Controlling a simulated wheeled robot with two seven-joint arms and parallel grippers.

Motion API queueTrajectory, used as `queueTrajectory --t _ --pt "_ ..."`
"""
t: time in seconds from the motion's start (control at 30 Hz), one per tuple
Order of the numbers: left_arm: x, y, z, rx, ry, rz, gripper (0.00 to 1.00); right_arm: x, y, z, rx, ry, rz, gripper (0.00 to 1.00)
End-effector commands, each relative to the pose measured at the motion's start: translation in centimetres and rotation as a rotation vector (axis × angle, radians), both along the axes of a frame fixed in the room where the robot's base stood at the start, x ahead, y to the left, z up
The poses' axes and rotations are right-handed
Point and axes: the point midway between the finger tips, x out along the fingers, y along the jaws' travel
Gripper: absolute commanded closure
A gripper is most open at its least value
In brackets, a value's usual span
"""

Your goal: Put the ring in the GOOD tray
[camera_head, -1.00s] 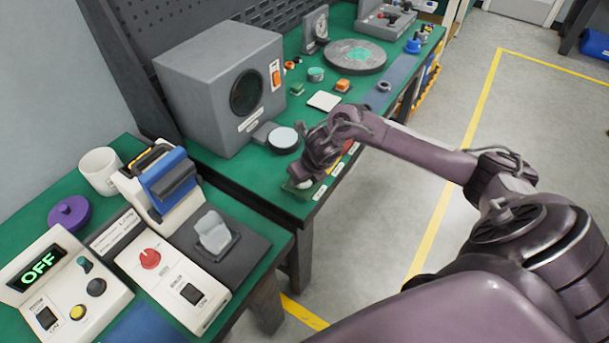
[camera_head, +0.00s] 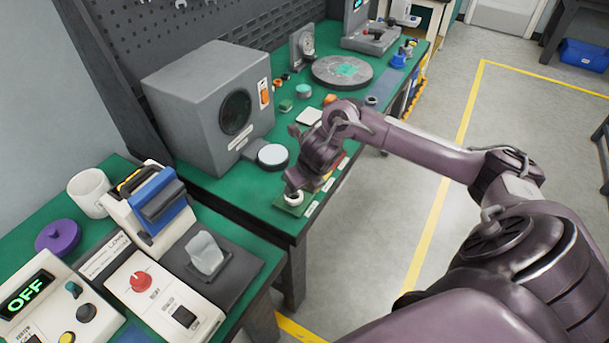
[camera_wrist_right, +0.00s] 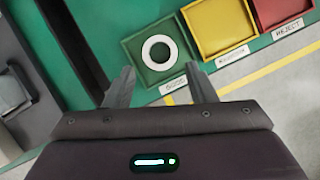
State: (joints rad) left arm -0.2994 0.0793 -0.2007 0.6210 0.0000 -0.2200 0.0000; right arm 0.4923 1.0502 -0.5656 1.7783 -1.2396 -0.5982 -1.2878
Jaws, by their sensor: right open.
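The ring (camera_wrist_right: 147,53), white with a dark hole, lies flat inside the green GOOD tray (camera_wrist_right: 132,47) in the right wrist view, near the tray's middle. In the head view the ring (camera_head: 293,199) shows at the front corner of the bench, just below my right gripper (camera_head: 292,187). In the right wrist view my right gripper (camera_wrist_right: 160,88) is open, its two fingers spread and empty, apart from the ring. My left gripper is not in view.
Beside the GOOD tray are a yellow tray (camera_wrist_right: 222,30) and a red REJECT tray (camera_wrist_right: 285,10). A grey box (camera_head: 205,105) with a round opening and a white-topped disc (camera_head: 272,155) stand behind. Open floor lies right of the bench.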

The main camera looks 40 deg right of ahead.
Motion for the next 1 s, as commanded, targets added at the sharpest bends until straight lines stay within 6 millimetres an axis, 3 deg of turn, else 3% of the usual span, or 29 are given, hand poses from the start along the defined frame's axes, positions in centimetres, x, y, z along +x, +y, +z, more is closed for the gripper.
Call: queueTrajectory --t 0.1,0.33,1.0 --pt "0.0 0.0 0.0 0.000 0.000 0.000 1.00 -0.9 0.0 2.5 -0.001 -0.004 0.003 0.49" --pt "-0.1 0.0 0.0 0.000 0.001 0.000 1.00 -2.1 0.0 5.1 0.000 -0.001 0.000 0.49" --pt "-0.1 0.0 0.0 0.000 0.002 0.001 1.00 -2.3 0.3 5.4 0.007 -0.002 -0.003 0.49"
